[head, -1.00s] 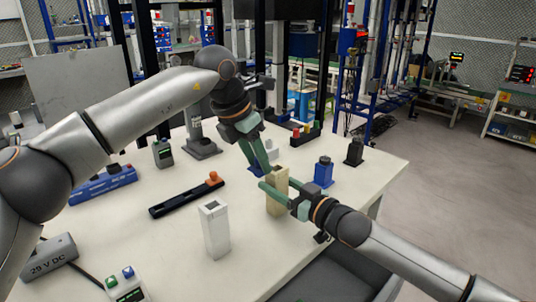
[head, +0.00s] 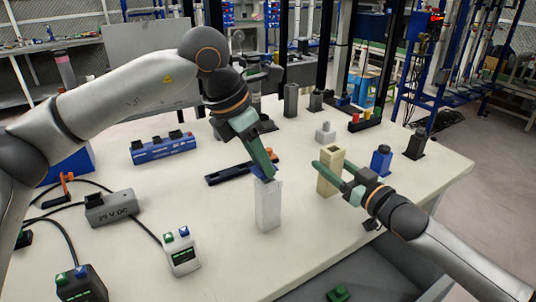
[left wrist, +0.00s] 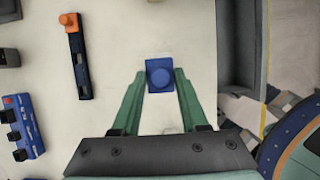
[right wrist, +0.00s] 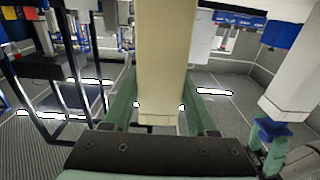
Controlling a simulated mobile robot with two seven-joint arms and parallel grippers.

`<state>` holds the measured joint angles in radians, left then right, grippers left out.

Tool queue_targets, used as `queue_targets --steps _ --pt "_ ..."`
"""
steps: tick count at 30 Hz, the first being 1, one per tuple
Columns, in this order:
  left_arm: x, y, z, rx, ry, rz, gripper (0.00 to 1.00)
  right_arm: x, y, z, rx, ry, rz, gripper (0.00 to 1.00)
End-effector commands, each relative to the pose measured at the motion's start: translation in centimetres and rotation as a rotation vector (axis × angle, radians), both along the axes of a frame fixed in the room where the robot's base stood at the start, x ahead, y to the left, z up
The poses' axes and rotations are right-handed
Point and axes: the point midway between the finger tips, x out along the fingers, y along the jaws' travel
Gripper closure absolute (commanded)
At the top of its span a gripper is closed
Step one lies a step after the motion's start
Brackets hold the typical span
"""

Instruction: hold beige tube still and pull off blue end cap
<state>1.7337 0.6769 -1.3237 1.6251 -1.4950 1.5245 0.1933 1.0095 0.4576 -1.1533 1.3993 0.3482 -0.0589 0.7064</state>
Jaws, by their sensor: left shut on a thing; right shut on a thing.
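The beige tube (head: 329,174) stands upright on the table with a dark opening in its top. My right gripper (head: 331,170) is shut on it, and the right wrist view shows the beige tube (right wrist: 160,60) between both fingers. My left gripper (head: 262,166) is shut on the blue end cap (head: 258,171), away from the beige tube. The blue cap (left wrist: 160,77) sits between the left fingertips in the left wrist view. It is right at the top of a white tube (head: 268,208); I cannot tell whether it is seated there.
A black strip with an orange end (head: 228,174) lies behind the white tube. A blue block (head: 381,160) and a black block (head: 415,145) stand right of the beige tube. A grey 29 V DC box (head: 110,207) and a button box (head: 182,252) are at left. The front middle table is clear.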

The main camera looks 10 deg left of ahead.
Motion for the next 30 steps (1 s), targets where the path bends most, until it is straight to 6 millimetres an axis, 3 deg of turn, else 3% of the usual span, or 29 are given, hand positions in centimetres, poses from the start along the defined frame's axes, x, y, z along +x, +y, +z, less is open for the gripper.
queue_targets --steps 5,6,15,24,30 --pt "0.0 0.0 0.0 0.0 0.0 0.0 1.0 0.0 0.0 0.1 0.001 -0.001 0.001 1.0" --pt "0.0 0.0 0.0 0.0 0.0 0.0 1.0 0.0 0.0 0.1 0.001 -0.001 0.001 0.41" --pt "0.0 0.0 0.0 0.0 0.0 0.0 1.0 0.0 0.0 0.1 0.001 -0.001 0.0 0.08" --pt "0.0 0.0 0.0 0.0 0.0 0.0 1.0 -0.1 -0.1 0.0 0.0 0.0 0.0 0.07" --pt "0.0 0.0 0.0 0.0 0.0 0.0 1.0 -1.4 -1.5 -0.1 0.001 0.002 -0.002 0.07"
